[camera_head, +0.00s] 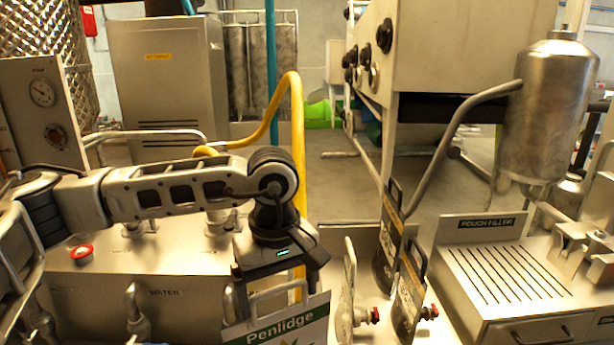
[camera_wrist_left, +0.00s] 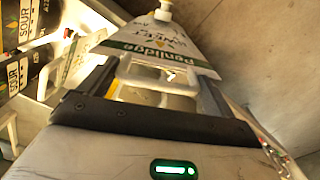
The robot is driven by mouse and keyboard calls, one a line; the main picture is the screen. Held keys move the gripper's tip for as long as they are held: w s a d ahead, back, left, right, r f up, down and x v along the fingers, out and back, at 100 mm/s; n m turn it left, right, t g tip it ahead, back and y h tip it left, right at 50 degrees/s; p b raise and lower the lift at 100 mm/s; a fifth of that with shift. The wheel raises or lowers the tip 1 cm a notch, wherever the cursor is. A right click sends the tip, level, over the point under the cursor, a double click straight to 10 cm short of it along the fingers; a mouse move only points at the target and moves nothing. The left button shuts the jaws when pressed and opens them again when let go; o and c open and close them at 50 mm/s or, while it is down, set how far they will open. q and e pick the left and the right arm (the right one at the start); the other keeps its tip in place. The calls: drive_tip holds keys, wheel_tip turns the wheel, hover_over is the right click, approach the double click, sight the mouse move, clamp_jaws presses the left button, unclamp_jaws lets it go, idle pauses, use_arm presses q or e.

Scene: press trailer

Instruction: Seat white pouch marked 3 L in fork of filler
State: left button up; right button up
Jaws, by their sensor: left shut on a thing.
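A white pouch with a green "Penlidge" band (camera_head: 283,328) hangs at the bottom of the head view, its lower part cut off. My left gripper (camera_head: 280,285) is shut on its top handle. In the left wrist view the gripper (camera_wrist_left: 158,85) has the handle between its fingers, and the pouch (camera_wrist_left: 165,42) reads "SWEET" with a pale spout at its far end. No "3 L" mark is readable. The pouch filler (camera_head: 510,270) stands at the right, with a metal fork (camera_head: 582,242) below its steel tank. The held pouch is well left of the fork. My right gripper is not in view.
Another white pouch (camera_head: 348,300) and two black pouches (camera_head: 386,260) (camera_head: 408,300) stand between the held pouch and the filler. The wrist view shows "SOUR" on black pouches (camera_wrist_left: 15,75). A grey hose (camera_head: 440,150) runs to the tank (camera_head: 545,110).

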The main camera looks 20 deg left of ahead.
use_arm(q)
drive_tip(key=s+d+f+m, duration=0.1)
drive_tip(key=s+f+m, duration=0.2)
drive_tip(key=f, duration=0.6)
drive_tip(key=s+d+f+m, duration=0.2)
drive_tip(key=s+f+m, duration=0.2)
drive_tip(key=f+m, duration=0.3)
wheel_tip(320, 180, down, 4)
drive_tip(key=shift+d+r, duration=0.15)
drive_tip(key=shift+r, duration=0.1)
